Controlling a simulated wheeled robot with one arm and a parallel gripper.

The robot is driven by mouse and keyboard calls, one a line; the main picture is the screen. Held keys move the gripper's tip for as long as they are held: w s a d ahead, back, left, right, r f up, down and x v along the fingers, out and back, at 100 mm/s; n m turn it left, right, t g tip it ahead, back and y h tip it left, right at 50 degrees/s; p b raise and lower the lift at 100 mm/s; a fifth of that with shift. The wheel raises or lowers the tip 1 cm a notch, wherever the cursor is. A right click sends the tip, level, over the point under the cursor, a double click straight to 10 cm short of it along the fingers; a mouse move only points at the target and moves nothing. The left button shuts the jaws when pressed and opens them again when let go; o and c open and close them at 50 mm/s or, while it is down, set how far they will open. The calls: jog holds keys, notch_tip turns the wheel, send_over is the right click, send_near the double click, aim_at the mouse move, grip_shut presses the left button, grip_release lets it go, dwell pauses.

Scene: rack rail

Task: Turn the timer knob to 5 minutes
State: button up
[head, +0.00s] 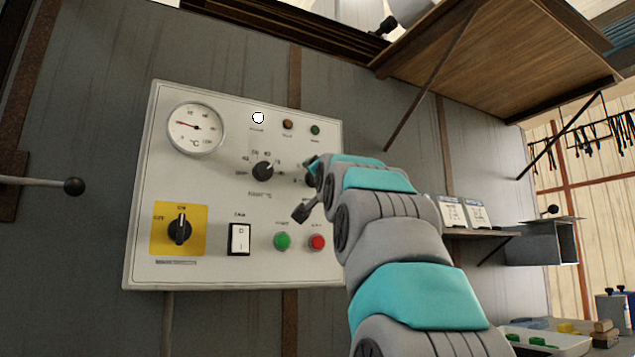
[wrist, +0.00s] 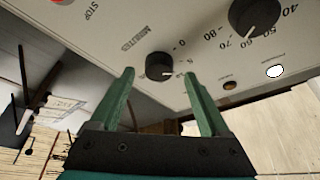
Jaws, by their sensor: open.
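The timer knob (wrist: 158,64) is a small black round knob on the white control panel, beside the word MINUTES in the wrist view. A pale mark shows at its lower right edge; I cannot read its setting for sure. My gripper (wrist: 159,74) is open, with its two green fingers on either side of the knob in this view. The fingers look empty, and I cannot tell whether they touch the knob. In the head view my arm covers most of the timer area on the panel (head: 210,275).
A larger black temperature knob (head: 263,171) sits left of the timer area. The panel also has a dial gauge (head: 196,128), a yellow-backed rotary switch (head: 180,229), a rocker switch (head: 240,239), and green (head: 282,241) and red (head: 317,242) buttons. A wooden shelf (head: 490,50) overhangs at upper right.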

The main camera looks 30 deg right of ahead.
jog(key=shift+b+v, duration=0.5)
jog(key=shift+v, duration=2.45)
jog(key=shift+f, duration=0.15)
jog(key=w+a+f+n+g+y, duration=0.1)
jog(key=a+f+n+g, duration=0.15)
jog(key=f, duration=0.75)
jog(key=w+a+f+n+g+y, duration=0.1)
jog(key=a+f+g, duration=0.15)
jog(key=f, duration=0.75)
jog(key=w+a+f+n+g+y, duration=0.1)
jog(key=a+f+n+g+y, duration=0.15)
jog(key=f, duration=0.85)
jog(key=s+a+f+n+g, duration=0.1)
jog(key=s+f+g, duration=0.15)
jog(key=f, duration=0.45)
jog(key=s+a+f+g, duration=0.2)
jog(key=s+f, duration=0.2)
jog(key=f, duration=0.2)
jog(key=s+a+f+n+g, duration=0.1)
jog(key=s+f+g, duration=0.15)
jog(key=f, duration=0.45)
jog(key=s+a+f+n+g, duration=0.1)
jog(key=s+f+g, duration=0.3)
jog(key=s+f, duration=0.6)
jog(key=s+a+f+n+g, duration=0.2)
jog(key=s+f, duration=0.8)
jog(key=s, duration=0.7)
jog(key=shift+s+f+n+g+y, duration=0.35)
jog(key=shift+n+g, duration=0.35)
jog(key=shift+g, duration=0.25)
